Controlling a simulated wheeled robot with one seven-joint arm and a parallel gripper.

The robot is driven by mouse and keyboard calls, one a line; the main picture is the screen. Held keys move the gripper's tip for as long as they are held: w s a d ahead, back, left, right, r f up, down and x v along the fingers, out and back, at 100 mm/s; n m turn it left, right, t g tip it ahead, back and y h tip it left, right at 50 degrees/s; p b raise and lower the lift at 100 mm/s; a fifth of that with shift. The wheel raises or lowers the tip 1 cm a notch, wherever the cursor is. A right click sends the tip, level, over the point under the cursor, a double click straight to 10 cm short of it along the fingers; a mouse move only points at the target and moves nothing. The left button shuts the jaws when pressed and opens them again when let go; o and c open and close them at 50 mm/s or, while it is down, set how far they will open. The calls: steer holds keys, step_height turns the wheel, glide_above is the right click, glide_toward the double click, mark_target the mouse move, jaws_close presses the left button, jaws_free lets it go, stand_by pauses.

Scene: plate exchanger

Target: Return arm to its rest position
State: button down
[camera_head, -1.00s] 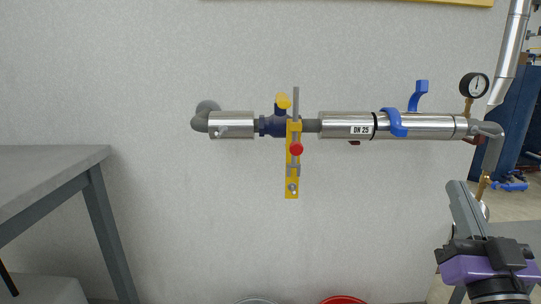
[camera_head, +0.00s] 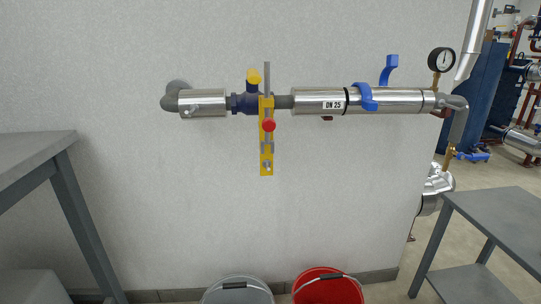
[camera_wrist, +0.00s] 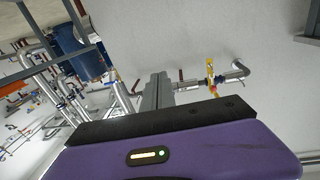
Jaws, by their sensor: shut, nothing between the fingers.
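My gripper (camera_wrist: 158,82) shows only in the wrist view, with its grey fingers together and nothing held between them. The purple and black wrist housing fills the bottom of that view. No part of my arm shows in the head view. The wall pipe (camera_head: 318,101) with its blue valve (camera_head: 252,101), yellow lockout bar (camera_head: 267,150) and red knob (camera_head: 268,125) is in the head view. The yellow bar also shows tilted in the wrist view (camera_wrist: 211,78), to the right of my fingers and apart from them in the picture.
A grey table (camera_head: 35,155) stands at the left and another (camera_head: 500,225) at the right. A grey bucket (camera_head: 237,291) and a red bucket (camera_head: 328,288) stand at the foot of the wall. A pressure gauge (camera_head: 441,61) and more pipework are at the right.

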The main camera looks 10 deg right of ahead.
steer(key=s+a+f+n+g+y, duration=0.25)
steer(key=s+f, duration=0.25)
steer(key=s, duration=0.5)
step_height(320, 180, up, 31)
steer(key=p, duration=3.1)
steer(key=shift+w+d+g, duration=0.25)
steer(key=shift+d+g, duration=0.1)
steer(key=shift+d, duration=0.05)
steer(key=shift+f+m, duration=0.2)
steer(key=shift+m, duration=0.05)
